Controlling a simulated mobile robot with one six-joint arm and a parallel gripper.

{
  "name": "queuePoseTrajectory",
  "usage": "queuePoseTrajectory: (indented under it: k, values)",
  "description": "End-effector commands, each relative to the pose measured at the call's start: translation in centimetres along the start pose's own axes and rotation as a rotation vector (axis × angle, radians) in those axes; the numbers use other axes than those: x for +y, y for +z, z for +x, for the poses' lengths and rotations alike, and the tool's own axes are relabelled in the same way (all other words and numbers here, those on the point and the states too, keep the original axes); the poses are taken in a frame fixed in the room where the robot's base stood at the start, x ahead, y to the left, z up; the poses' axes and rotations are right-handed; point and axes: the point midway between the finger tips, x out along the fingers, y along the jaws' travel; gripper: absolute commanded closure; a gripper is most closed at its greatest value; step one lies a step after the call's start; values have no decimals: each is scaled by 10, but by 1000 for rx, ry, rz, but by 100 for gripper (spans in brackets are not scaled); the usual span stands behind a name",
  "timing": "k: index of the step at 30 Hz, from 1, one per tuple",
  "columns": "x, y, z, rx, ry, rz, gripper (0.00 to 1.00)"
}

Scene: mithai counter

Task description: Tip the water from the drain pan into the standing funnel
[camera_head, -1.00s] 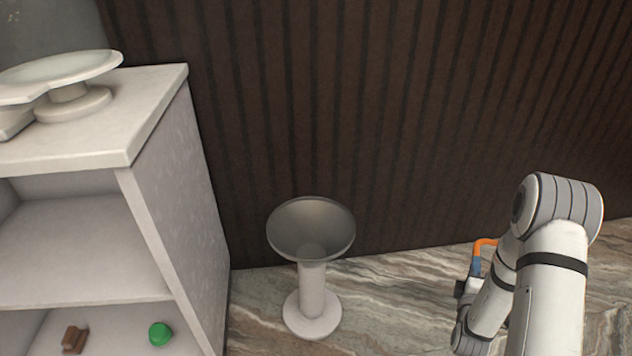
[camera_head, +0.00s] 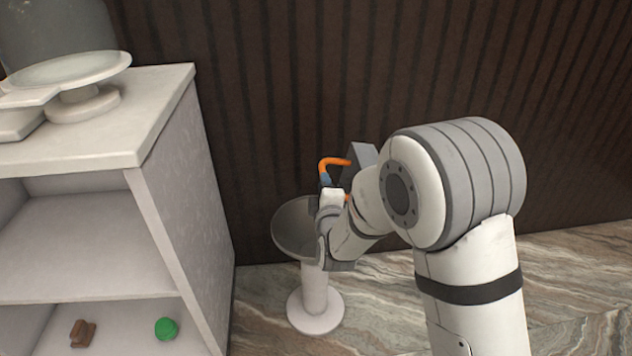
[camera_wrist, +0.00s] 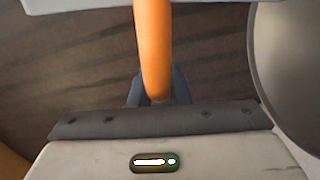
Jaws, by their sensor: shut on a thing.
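The standing funnel (camera_head: 290,228) is a grey bowl on a white pedestal with a round foot, upright on the floor. My arm hides the right part of its bowl. A curved grey rim at the right of the wrist view (camera_wrist: 285,75) looks like the funnel. My gripper (camera_head: 326,182) is at the bowl's right side, seemingly above it, shut on an orange handle (camera_head: 334,162). The handle runs between the blue-grey fingers in the wrist view (camera_wrist: 153,45). A grey block (camera_head: 361,158) behind the handle may be the drain pan; I cannot tell. No water shows.
A white shelf unit (camera_head: 190,190) stands left of the funnel, with a scale-like white dish (camera_head: 75,70) on top. A green item (camera_head: 166,328) and a brown block (camera_head: 83,333) lie on its low shelf. A dark ribbed wall (camera_head: 230,90) is behind. Marble floor (camera_head: 570,280) is clear at right.

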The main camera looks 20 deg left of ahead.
Motion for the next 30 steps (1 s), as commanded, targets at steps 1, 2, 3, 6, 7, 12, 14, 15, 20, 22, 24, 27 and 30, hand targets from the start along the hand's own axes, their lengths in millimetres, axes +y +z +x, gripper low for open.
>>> queuePoseTrajectory:
  k: [1,2,3,6,7,12,14,15,20,22,24,27,30]
  values:
    - [5,-12,-1,15,1,6,100]
    - [6,-17,-1,20,-1,8,100]
    - [7,-21,-2,25,-2,12,100]
    - [9,-25,-2,30,-4,33,100]
    - [10,-24,-2,30,-4,45,100]
    - [16,-11,-2,27,-5,179,100]
    - [20,-5,-2,26,-5,246,100]
    - [22,0,-1,25,-5,295,100]
    - [28,18,-1,22,-7,484,100]
    - [31,26,-1,21,-8,566,100]
    - [31,34,-1,20,-9,648,100]
    - [33,45,-1,19,-9,766,100]
    - [36,57,0,17,-10,885,100]
